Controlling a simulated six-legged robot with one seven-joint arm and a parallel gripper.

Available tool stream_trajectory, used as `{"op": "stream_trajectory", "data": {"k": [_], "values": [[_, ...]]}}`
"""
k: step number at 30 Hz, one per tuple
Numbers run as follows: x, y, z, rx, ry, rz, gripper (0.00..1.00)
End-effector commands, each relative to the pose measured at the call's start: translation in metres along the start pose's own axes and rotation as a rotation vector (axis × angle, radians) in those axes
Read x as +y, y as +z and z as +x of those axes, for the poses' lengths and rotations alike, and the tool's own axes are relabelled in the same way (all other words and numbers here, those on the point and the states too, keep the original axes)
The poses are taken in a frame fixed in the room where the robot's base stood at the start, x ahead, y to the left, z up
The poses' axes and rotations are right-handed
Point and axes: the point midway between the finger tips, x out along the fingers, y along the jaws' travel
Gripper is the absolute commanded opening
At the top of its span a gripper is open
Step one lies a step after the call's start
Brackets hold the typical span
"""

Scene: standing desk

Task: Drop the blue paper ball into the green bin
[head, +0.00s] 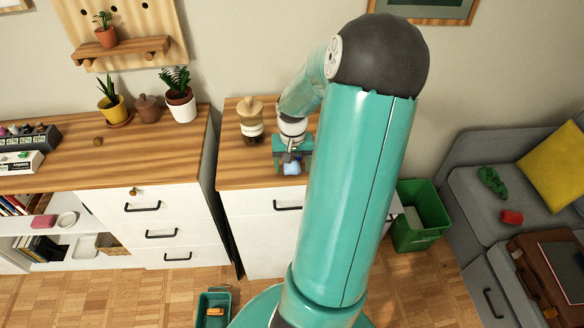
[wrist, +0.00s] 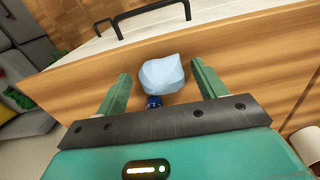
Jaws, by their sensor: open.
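The pale blue paper ball (head: 292,168) lies on the wooden top of the right-hand cabinet, near its front edge. In the wrist view the ball (wrist: 162,74) shows between the two fingers, with a gap on each side. My gripper (wrist: 160,88) is open around or just above it; the exact height I cannot tell. In the head view my gripper (head: 291,160) is at the ball, pointing down. The green bin (head: 418,238) stands on the floor right of the cabinet, partly hidden behind my arm.
A small dark blue object (wrist: 153,101) shows beside the ball in the wrist view. A wooden-lidded jar (head: 251,120) stands left of my gripper on the cabinet. A grey sofa (head: 470,190) is right of the bin. A green box (head: 213,308) sits on the floor.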

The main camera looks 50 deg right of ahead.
Motion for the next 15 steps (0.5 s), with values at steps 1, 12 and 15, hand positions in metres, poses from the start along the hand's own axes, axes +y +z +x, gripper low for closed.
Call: {"op": "stream_trajectory", "data": {"k": [1, 12, 15], "values": [[-0.0001, -0.0001, 0.0012, 0.0, 0.0, 0.0, 0.7], [0.0001, -0.0001, 0.0007, 0.001, 0.001, 0.0, 0.31], [0.0001, -0.0001, 0.0007, 0.001, 0.001, 0.0, 0.21]]}}
